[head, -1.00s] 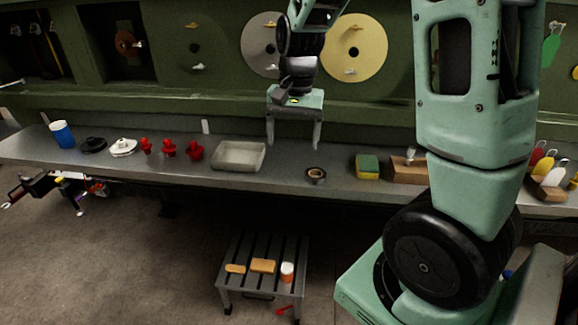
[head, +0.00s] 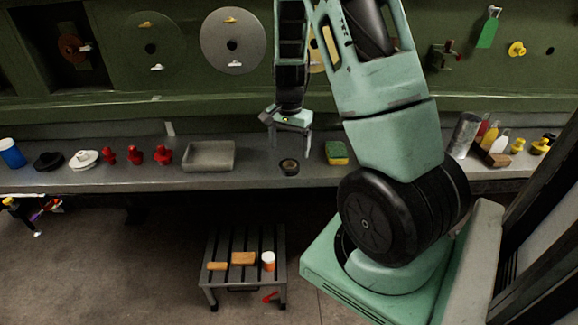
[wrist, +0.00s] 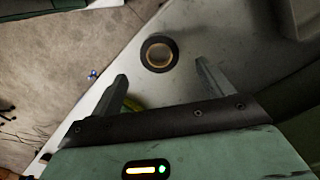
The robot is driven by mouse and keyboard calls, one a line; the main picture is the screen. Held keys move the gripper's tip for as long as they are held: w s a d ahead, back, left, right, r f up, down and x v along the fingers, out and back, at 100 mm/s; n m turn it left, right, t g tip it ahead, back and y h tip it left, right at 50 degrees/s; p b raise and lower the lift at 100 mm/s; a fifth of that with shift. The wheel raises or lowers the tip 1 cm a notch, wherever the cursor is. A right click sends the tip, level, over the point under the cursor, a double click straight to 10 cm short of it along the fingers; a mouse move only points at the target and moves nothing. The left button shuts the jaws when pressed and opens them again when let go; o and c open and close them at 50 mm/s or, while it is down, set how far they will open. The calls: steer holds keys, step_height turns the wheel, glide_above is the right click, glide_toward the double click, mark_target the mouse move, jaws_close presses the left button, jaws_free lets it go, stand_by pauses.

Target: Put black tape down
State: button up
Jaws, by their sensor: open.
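The black tape (head: 289,167) is a small dark roll lying flat on the grey workbench (head: 230,178), near its front edge. In the wrist view the tape (wrist: 159,53) shows as a black ring with a tan core. It lies beyond and between the lines of my fingertips, apart from both. My gripper (head: 290,147) is open and empty above the bench, just behind and over the tape in the head view. Its two fingers also show in the wrist view (wrist: 160,73), pointing toward the tape with nothing between them.
A grey tray (head: 209,157) stands left of the tape, and a yellow-green sponge (head: 337,152) stands right. Several red fittings (head: 135,154) and a blue cup (head: 11,153) are further left. A slatted stool (head: 245,285) on the floor holds small items.

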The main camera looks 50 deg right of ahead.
mark_target(290, 160)
steer(key=shift+d+f+p, duration=0.15)
steer(key=shift+f+p, duration=0.25)
steer(key=shift+f, duration=1.1)
steer(key=shift+d+f+p, duration=0.1)
steer(key=shift+f+p, duration=0.3)
steer(key=shift+f, duration=1.05)
steer(key=c, duration=1.1)
steer(key=shift+r, duration=0.1)
steer(key=shift+c, duration=0.2)
